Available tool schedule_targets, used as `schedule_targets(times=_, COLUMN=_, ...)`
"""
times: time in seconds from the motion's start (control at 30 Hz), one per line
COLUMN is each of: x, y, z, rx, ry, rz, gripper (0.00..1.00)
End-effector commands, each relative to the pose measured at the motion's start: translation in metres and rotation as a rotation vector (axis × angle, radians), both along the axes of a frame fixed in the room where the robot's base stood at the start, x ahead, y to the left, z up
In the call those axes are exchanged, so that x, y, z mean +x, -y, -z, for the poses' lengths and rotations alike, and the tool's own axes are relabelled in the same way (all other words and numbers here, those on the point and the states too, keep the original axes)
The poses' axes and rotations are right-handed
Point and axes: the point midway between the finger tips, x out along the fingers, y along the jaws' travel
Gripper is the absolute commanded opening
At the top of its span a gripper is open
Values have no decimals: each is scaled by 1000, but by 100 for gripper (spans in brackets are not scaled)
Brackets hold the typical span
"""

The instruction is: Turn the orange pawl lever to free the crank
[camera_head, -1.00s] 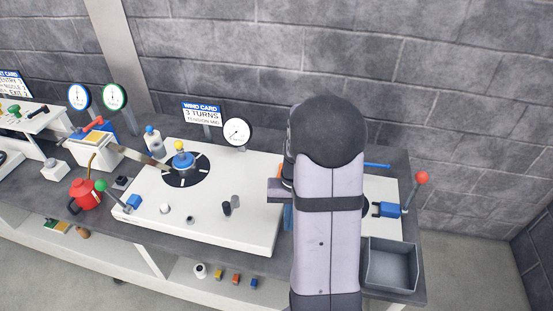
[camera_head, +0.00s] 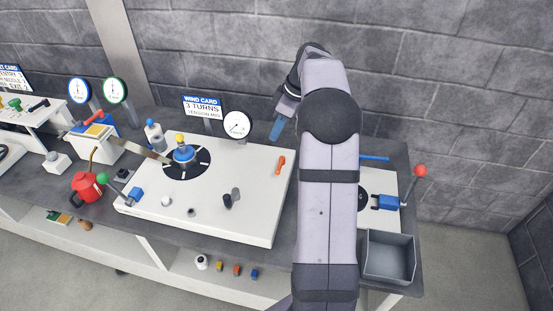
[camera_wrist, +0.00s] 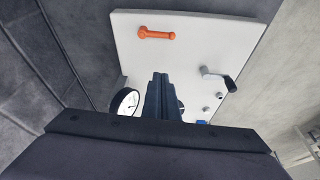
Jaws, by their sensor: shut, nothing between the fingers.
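The orange pawl lever (camera_head: 280,164) lies near the right edge of the white panel (camera_head: 255,222). In the wrist view the lever (camera_wrist: 156,34) lies ahead of my gripper, with clear panel between them. My gripper (camera_head: 276,132) is shut and empty, above the area beside the white dial, behind the lever and apart from it. Its closed fingers (camera_wrist: 160,78) point toward the panel in the wrist view. The crank (camera_wrist: 219,77), grey with a dark handle, stands farther along the panel; its dark handle (camera_head: 229,199) also shows in the head view.
A white dial (camera_head: 237,125) and a wind card (camera_head: 203,106) stand at the panel's back edge. A black disc with a blue hub (camera_head: 184,157) is on the panel's left part. A grey bin (camera_head: 389,258) and a red-knobbed lever (camera_head: 420,171) are at the right.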

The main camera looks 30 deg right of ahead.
Motion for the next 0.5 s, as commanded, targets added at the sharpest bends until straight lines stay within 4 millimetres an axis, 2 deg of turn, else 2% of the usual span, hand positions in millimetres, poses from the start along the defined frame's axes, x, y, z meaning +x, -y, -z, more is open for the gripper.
schedule_targets(times=0.27, x=1, y=-1, z=2, rx=-8, ry=6, rz=-27, gripper=0)
schedule_targets(times=0.5, x=6, y=-6, z=22, rx=-5, ry=3, rz=-26, gripper=0)
